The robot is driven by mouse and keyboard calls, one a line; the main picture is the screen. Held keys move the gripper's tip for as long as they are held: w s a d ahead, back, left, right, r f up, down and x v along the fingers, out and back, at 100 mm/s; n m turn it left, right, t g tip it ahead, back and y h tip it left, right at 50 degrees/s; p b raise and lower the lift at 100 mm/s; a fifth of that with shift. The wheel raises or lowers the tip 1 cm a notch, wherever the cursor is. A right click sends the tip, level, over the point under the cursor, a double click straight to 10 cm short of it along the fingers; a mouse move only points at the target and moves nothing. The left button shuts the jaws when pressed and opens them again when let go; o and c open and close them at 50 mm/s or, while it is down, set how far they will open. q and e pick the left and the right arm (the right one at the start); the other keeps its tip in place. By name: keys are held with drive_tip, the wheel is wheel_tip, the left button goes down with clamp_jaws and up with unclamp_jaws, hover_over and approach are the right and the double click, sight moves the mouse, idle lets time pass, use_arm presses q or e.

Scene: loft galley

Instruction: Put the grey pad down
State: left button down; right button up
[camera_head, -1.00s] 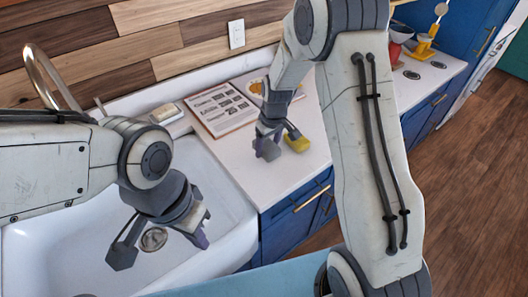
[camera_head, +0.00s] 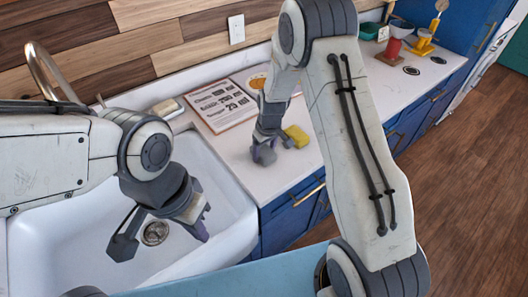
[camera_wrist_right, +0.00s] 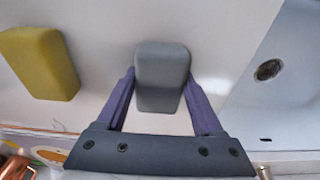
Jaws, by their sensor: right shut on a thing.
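The grey pad (camera_wrist_right: 162,72) sits between the two purple fingers of my right gripper (camera_wrist_right: 160,92) in the right wrist view. In the head view my right gripper (camera_head: 267,147) points down at the white counter, right of the sink, with the pad (camera_head: 263,156) at its tips. I cannot tell whether the pad touches the counter. My left gripper (camera_head: 160,238) is open and empty over the sink.
A yellow sponge (camera_head: 297,136) lies on the counter just right of my right gripper; it also shows in the right wrist view (camera_wrist_right: 40,62). A printed sheet (camera_head: 222,105) lies behind. The white sink (camera_head: 60,235) is to the left. Counter in front of the gripper is clear.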

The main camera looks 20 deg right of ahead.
sight(268, 154)
drive_tip(key=shift+s+f, duration=0.1)
drive_tip(key=shift+f, duration=0.35)
drive_tip(key=o, duration=1.2)
drive_tip(key=shift+r+p, duration=0.35)
drive_tip(key=shift+r, duration=0.4)
wheel_tip(268, 154, up, 11)
drive_tip(key=s+b, duration=0.1)
drive_tip(key=b, duration=0.1)
drive_tip(key=s+a+r+n, duration=0.1)
drive_tip(key=s+a+r, duration=0.25)
drive_tip(key=s, duration=0.25)
drive_tip(key=s+a+r, duration=0.2)
drive_tip(key=s+a, duration=0.3)
drive_tip(key=shift+n+g, duration=0.8)
drive_tip(key=shift+n, duration=0.1)
drive_tip(key=s, duration=0.6)
drive_tip(key=s+a+r, duration=0.1)
drive_tip(key=s, duration=1.2)
drive_tip(key=shift+a+r, duration=0.3)
drive_tip(key=shift+a, duration=0.1)
